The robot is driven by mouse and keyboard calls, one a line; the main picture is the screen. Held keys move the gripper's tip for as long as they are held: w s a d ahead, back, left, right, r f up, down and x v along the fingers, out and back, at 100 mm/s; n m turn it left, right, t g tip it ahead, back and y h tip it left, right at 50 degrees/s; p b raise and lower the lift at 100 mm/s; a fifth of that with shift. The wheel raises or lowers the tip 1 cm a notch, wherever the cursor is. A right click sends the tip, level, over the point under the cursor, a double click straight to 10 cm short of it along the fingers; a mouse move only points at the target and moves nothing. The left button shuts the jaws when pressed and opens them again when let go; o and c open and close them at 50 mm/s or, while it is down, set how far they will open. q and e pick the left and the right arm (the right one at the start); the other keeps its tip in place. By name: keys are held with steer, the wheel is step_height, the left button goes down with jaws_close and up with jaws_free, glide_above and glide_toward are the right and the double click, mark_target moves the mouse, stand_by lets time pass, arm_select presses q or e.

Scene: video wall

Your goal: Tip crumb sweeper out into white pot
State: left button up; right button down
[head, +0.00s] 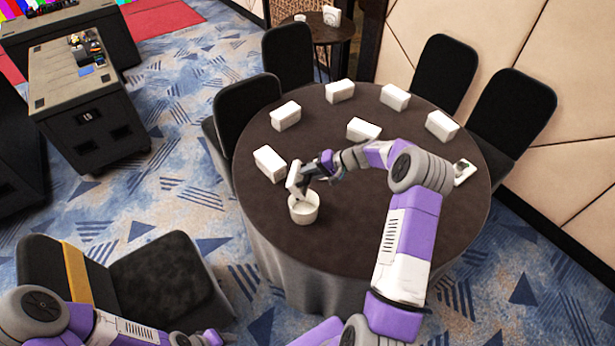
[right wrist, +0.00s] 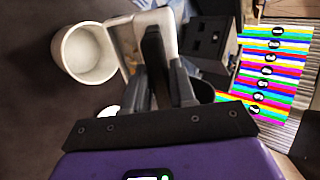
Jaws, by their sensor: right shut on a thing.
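The white pot (head: 304,213) stands upright near the front left of the round dark table. It also shows in the right wrist view (right wrist: 68,58), open and with no contents that I can make out. My right gripper (head: 328,167) is shut on the white crumb sweeper (head: 293,178), which is tilted, with its lower end at the pot's rim. In the right wrist view the sweeper (right wrist: 127,42) is beside the pot's mouth, and a dark part lies between the fingers (right wrist: 160,90). I cannot tell whether sweeper and pot touch. My left gripper (head: 207,338) is low at the bottom edge, its fingers unclear.
Several white boxes (head: 363,129) stand across the table (head: 410,200). A small white item (head: 464,172) lies at its right edge. Black chairs (head: 246,105) surround the table. A grey console (head: 85,95) stands at the left. The table's front right is clear.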

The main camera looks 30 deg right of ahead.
steer(key=s+d+f+t+y+b, duration=0.3)
steer(key=f+t+y+b, duration=0.4)
steer(key=b, duration=1.3)
steer(key=t+y, duration=0.1)
steer(key=y, duration=0.1)
steer(key=shift+d+f+t+y, duration=0.25)
steer(key=shift+f+t+y, duration=0.05)
steer(key=shift+f, duration=0.1)
steer(key=shift+s, duration=0.15)
